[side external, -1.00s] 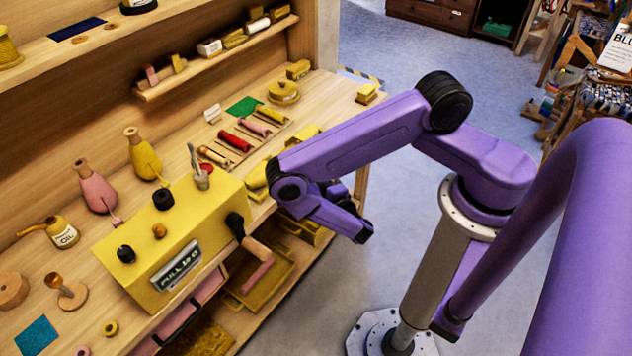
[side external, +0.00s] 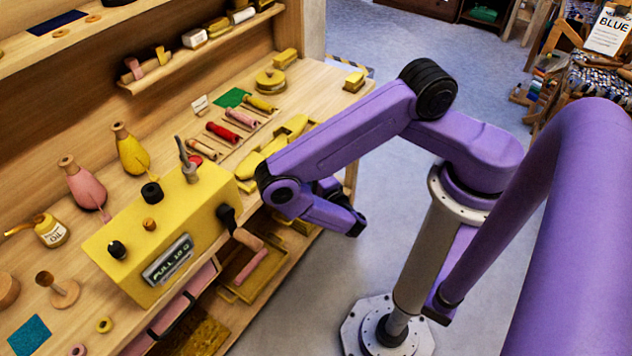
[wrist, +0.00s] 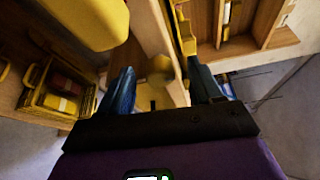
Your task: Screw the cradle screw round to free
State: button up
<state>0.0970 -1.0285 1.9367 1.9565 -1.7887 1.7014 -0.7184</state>
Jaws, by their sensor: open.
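I cannot pick out the cradle screw for certain. A yellow box (side external: 185,215) with a "PULL" display (side external: 168,260) stands on the bench. It carries black knobs (side external: 152,191), a small orange-brown knob (side external: 149,224), an upright grey lever (side external: 187,160) and a wooden-handled crank (side external: 247,239) on its right side. A long yellow shaped piece (side external: 275,148) lies behind it, partly hidden by my arm. In the wrist view my gripper (wrist: 163,88) has its two bluish fingers apart, with nothing seen held. In the side view its fingertips are hard to make out, off the bench's front edge.
A rounded yellow body (wrist: 88,18) is close at the wrist view's upper left. A yellow tray (wrist: 55,90) with contents is below it. Several coloured rollers (side external: 222,133) lie on the bench. Bottles (side external: 130,150) stand at the left.

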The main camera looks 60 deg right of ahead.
jog(key=v, duration=0.6)
jog(key=shift+s, duration=0.15)
jog(key=shift+r, duration=0.1)
dwell(0.6)
jog(key=s+a+r+m+g+h, duration=0.25)
jog(key=r+m+g, duration=0.3)
jog(key=m, duration=0.45)
jog(key=s+a+r+m+g+h, duration=0.15)
jog(key=a+r+m+g, duration=0.35)
jog(key=m, duration=0.5)
jog(key=s+d+r+m+g+y, duration=0.1)
jog(key=s+r+m+g+y, duration=0.1)
jog(key=s+r+m+y, duration=0.3)
jog(key=s+d+r+m+g+y, duration=0.2)
jog(key=s+r+m+y, duration=0.4)
jog(key=r+m, duration=0.4)
notch_tip(320, 180, up, 5)
jog(key=shift+s+d+f+m+g, duration=0.2)
jog(key=shift+d+m+g, duration=0.1)
jog(key=shift+g, duration=0.45)
